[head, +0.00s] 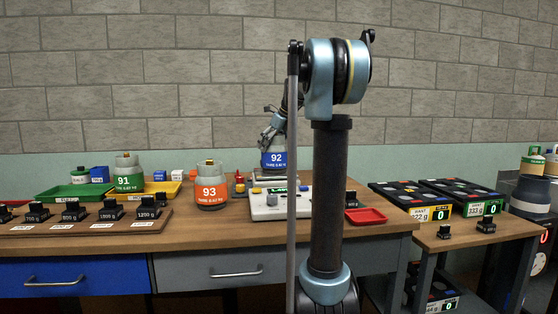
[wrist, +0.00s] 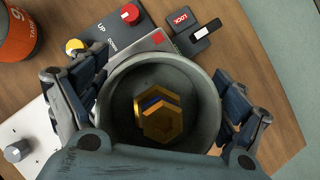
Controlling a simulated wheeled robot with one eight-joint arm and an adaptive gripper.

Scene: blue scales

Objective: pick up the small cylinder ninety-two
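The small cylinder ninety-two (head: 274,159) has a grey top and a blue label reading 92. In the head view it stands upright at the scale's back plate (head: 287,178); I cannot tell whether it touches it. My gripper (head: 273,131) is at its top, partly behind my arm. In the wrist view I look down on the cylinder's round grey rim (wrist: 117,79), with a gold hexagonal piece inside. The fingers of my gripper (wrist: 160,95) lie on the left and right sides of the rim. Whether they press on it is unclear.
Orange cylinder 93 (head: 211,191) stands left of the white scale (head: 265,207), and green cylinder 91 (head: 128,180) farther left. A red-and-grey control box (wrist: 128,38) lies close by. A red tray (head: 366,216) is at right. Black weights (head: 110,212) line the front left.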

